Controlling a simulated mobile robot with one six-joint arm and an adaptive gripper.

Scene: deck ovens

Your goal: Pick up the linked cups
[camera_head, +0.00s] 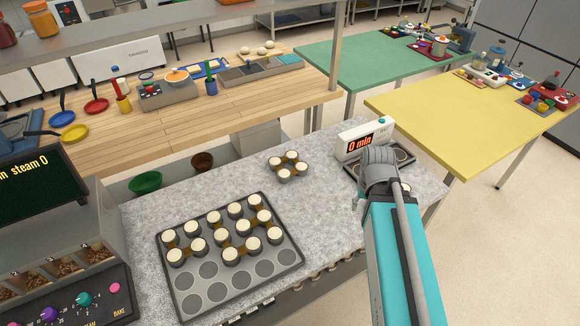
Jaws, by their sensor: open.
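A cluster of linked cups (288,168) with pale tops stands alone on the grey speckled counter, behind the tray and left of the timer box. More pale-topped cups (241,211), joined by brown links, sit in the back and middle wells of a dark muffin tray (163,277). I cannot tell which cups the task means. My teal and grey arm reaches in from the lower right, to the right of the lone cluster and apart from it. My gripper's fingers do not show; the arm may hide them.
A timer box (364,140) reading "0 min" stands on the counter's right, with a dark holder (404,157) partly behind my arm. An oven control unit (95,262) stands at left. The counter (325,208) is clear between the tray and my arm.

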